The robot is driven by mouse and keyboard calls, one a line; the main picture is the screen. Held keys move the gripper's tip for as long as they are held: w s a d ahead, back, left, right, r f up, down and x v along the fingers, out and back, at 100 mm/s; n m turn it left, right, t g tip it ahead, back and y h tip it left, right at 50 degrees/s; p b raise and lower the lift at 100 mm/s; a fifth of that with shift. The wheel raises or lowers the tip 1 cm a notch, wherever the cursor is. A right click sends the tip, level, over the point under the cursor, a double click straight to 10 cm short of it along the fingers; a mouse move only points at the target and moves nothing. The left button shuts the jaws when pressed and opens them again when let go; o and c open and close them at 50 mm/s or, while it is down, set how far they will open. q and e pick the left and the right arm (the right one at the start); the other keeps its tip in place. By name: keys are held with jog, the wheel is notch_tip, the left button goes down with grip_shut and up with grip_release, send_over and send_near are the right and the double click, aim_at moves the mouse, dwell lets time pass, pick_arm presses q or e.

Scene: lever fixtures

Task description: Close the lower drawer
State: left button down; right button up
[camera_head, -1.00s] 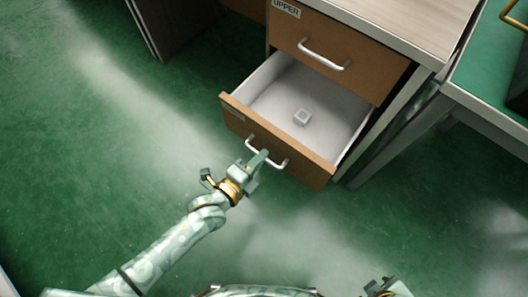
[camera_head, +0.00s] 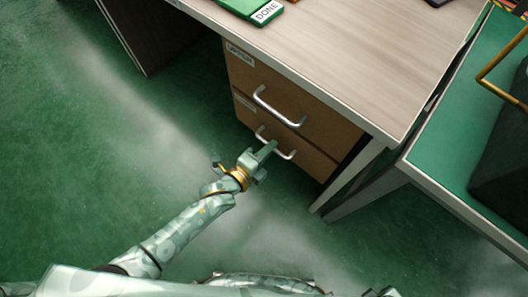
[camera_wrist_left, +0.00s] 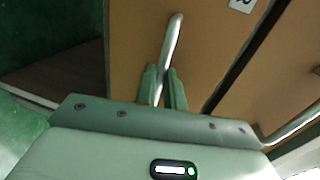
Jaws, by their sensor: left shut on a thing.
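The lower drawer (camera_head: 312,158) is a brown front with a silver bar handle (camera_head: 288,154), below the upper drawer (camera_head: 310,126). Its front looks flush with the cabinet, and its inside is hidden. My left gripper (camera_head: 267,149) is shut on the lower drawer's handle. In the left wrist view, the green fingers (camera_wrist_left: 164,88) pinch the handle (camera_wrist_left: 172,45) from both sides. Only a small part of my right arm's end shows at the bottom edge of the head view, and its jaws cannot be made out.
A green-topped table (camera_head: 455,160) with a dark object (camera_head: 500,150) stands to the right. The green floor at left is clear.

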pick_arm(q)
jog(key=shift+w+d+r, duration=0.1)
jog(key=shift+w, duration=0.05)
pick_arm(e)
jog(key=shift+w+r, duration=0.1)
jog(key=shift+w, duration=0.05)
pick_arm(q)
jog(key=c, duration=1.8)
grip_release()
jog(key=shift+o, duration=1.4)
jog(key=shift+w+d, duration=0.15)
pick_arm(e)
jog(key=shift+d, duration=0.1)
